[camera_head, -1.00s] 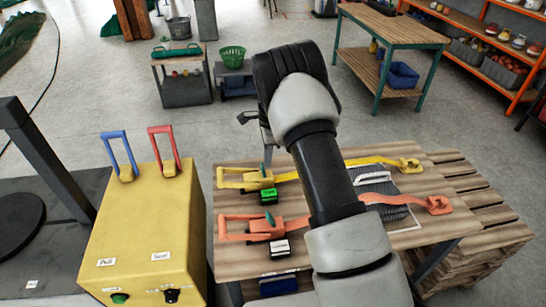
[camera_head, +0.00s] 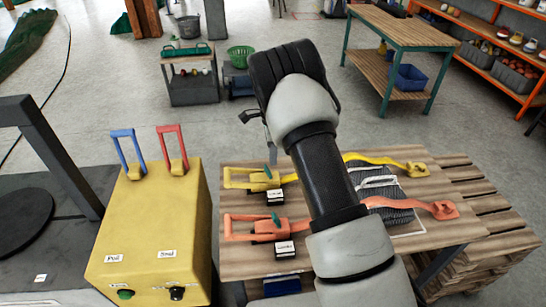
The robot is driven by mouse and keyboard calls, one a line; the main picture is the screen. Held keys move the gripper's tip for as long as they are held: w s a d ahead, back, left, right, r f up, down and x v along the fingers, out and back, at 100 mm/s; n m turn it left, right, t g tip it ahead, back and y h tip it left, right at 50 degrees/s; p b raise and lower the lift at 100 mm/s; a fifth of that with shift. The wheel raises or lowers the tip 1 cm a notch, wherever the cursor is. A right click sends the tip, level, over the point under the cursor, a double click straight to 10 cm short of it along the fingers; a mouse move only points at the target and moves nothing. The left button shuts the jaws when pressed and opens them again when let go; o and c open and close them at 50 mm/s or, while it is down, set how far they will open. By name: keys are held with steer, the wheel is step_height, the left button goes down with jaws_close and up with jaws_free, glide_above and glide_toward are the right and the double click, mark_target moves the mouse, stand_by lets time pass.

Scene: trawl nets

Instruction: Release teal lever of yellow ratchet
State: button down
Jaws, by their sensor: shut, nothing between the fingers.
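The yellow ratchet (camera_head: 262,180) lies on the wooden table (camera_head: 240,265), its handle loop to the left and its yellow strap (camera_head: 385,163) running right behind my arm. Its small teal lever (camera_head: 273,155) stands up from the top. A black box with a white label (camera_head: 275,197) sits at its front. My gripper (camera_head: 250,117) shows only as a small dark part beside my wrist, shut and empty, above and beyond the ratchet and apart from it. Most of it is hidden behind my arm.
An orange ratchet (camera_head: 265,230) with its own teal lever lies just in front of the yellow one. A grey net (camera_head: 390,205) lies under the straps at right. A yellow control box (camera_head: 150,225) with blue and red handles stands left of the table.

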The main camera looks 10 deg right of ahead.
step_height(320, 180, up, 17)
steer(key=shift+r, duration=0.2)
stand_by(0.3)
steer(key=shift+a+r, duration=0.1)
